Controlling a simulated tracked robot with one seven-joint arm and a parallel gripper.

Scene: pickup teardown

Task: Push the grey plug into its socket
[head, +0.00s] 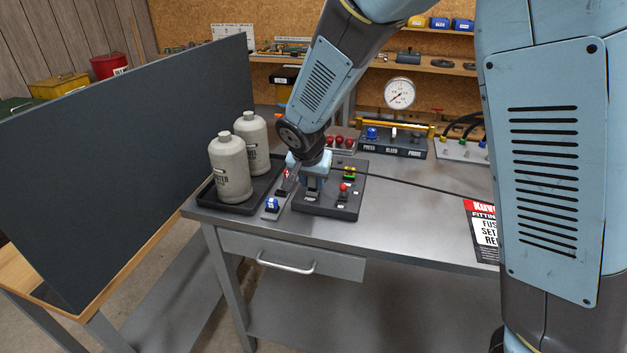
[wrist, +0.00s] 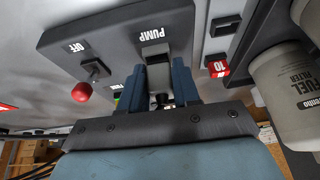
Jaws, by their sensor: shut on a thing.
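My gripper (head: 312,183) points down over the dark control panel (head: 328,208) on the bench. In the wrist view its two blue fingers (wrist: 163,88) are shut on a small grey and dark piece, the grey plug (wrist: 160,76), mostly hidden between them. The fingers are beside the PUMP label (wrist: 153,34) on the panel. The socket is not clearly seen; the fingers cover that spot. I cannot tell how far the plug is in. A black cable (head: 415,182) runs from near the gripper to the right.
A red-knobbed lever (wrist: 82,92) marked OFF stands close to the fingers. A blue switch (head: 272,204) and a red one (wrist: 218,68) are on the panel's other side. Two fuel filter canisters (head: 231,170) stand in a black tray (head: 240,208) at left.

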